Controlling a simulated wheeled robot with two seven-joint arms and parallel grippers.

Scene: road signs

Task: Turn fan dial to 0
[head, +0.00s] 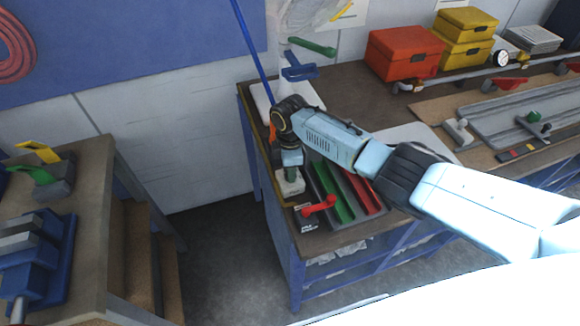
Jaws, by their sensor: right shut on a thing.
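My right arm reaches in from the right, and its gripper (291,172) points down at the front left corner of the workbench. The gripper is shut on a small dark green piece that stands on a small white block (290,187). The fingers and the wrist hide much of this piece, and I cannot tell whether it is the fan dial. No dial numbers can be read. A pale upright thing with a white base plate (309,96) stands behind the wrist; I cannot tell whether it is the fan. My left gripper is not in view.
A red-handled tool (318,206) and green and red trays (334,196) lie close beside the gripper. Red (404,54) and yellow boxes (466,24) stand at the back. A second bench (95,185) stands at left, with open floor (225,240) between.

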